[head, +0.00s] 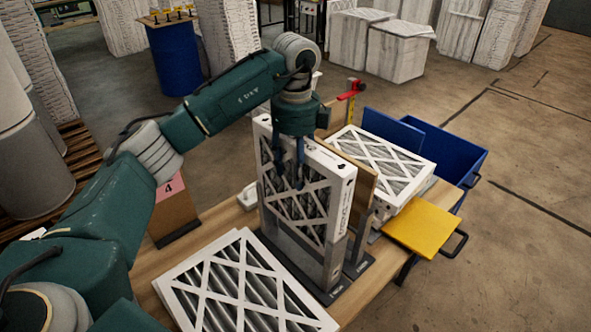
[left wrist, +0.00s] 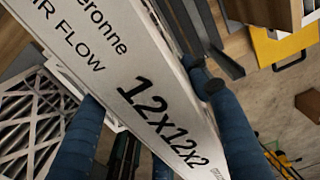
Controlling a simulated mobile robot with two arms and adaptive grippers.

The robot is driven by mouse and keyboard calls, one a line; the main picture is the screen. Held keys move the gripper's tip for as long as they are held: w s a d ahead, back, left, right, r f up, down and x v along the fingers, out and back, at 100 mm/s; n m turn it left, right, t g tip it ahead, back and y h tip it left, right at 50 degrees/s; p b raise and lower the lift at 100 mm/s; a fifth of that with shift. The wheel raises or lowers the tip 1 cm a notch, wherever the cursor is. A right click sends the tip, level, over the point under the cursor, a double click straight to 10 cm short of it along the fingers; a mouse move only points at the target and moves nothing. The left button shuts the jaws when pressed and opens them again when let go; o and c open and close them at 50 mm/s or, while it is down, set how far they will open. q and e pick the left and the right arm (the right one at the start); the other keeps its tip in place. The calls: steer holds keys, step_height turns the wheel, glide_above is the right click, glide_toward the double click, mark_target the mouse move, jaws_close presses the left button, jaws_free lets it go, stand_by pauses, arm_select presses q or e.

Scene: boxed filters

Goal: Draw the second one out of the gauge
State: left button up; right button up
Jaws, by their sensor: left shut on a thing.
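A white-framed pleated filter (head: 342,215) stands upright in the gauge, a grey metal holder (head: 355,268) on the wooden bench. Its lower part is behind the holder's plates. My left gripper (head: 292,172) comes down from above over its top edge. In the left wrist view, the two blue fingers of my left gripper (left wrist: 150,118) lie on either side of the filter's printed edge (left wrist: 125,65), marked "12x12x2", and are shut on it. My right gripper is not in view.
One filter lies flat on the bench (head: 160,285) in front, its face up (head: 240,292). More lie stacked (head: 385,160) behind a wooden board (head: 362,185). A yellow plate (head: 424,227) and blue bin (head: 452,152) are at right. A card marked 4 (head: 170,188) stands left.

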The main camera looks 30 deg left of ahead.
mark_target(295, 142)
arm_select(q)
steer(key=shift+r, duration=0.55)
steer(key=shift+r+p, duration=1.9)
steer(key=shift+r, duration=2.1)
steer(key=shift+r, duration=1)
